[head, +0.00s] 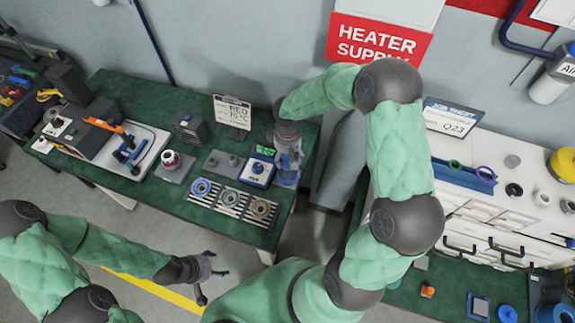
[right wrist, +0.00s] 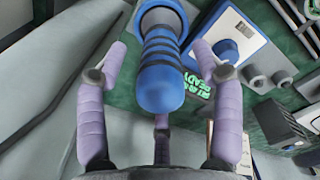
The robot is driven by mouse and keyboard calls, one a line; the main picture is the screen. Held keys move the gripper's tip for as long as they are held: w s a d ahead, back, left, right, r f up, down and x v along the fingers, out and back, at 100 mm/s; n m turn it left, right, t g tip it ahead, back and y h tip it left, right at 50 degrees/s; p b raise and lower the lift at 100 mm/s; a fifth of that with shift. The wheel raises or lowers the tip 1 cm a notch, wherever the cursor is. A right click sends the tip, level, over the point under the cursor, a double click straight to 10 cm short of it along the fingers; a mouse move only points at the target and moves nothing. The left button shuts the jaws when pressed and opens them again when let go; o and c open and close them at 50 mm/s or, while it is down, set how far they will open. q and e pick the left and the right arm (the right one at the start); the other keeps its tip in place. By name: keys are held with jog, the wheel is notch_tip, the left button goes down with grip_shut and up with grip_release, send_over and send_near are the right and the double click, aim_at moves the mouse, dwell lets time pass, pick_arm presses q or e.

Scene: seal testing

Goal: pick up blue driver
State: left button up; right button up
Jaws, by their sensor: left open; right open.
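The blue driver (right wrist: 163,82), with dark rings around its handle, points toward the camera in the right wrist view. My right gripper (right wrist: 161,60) has its purple fingers spread to either side of it, with another finger behind. Gaps show between the side fingers and the handle. In the head view my right gripper (head: 288,155) is over the right end of the green table, and the driver is mostly hidden there. My left gripper (head: 206,277) is open and empty, in front of the table over the floor.
A white box with a blue knob (head: 259,169) stands close left of my right gripper. A rack with several rings (head: 231,201) lies in front. A sign (head: 232,111) stands behind. White drawers (head: 490,225) are at right.

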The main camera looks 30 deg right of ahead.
notch_tip(320, 180, down, 5)
jog(key=shift+r+b, duration=0.15)
jog(key=shift+b, duration=0.15)
jog(key=shift+c, duration=0.3)
grip_shut()
jog(key=shift+r, duration=0.1)
jog(key=shift+r, duration=0.1)
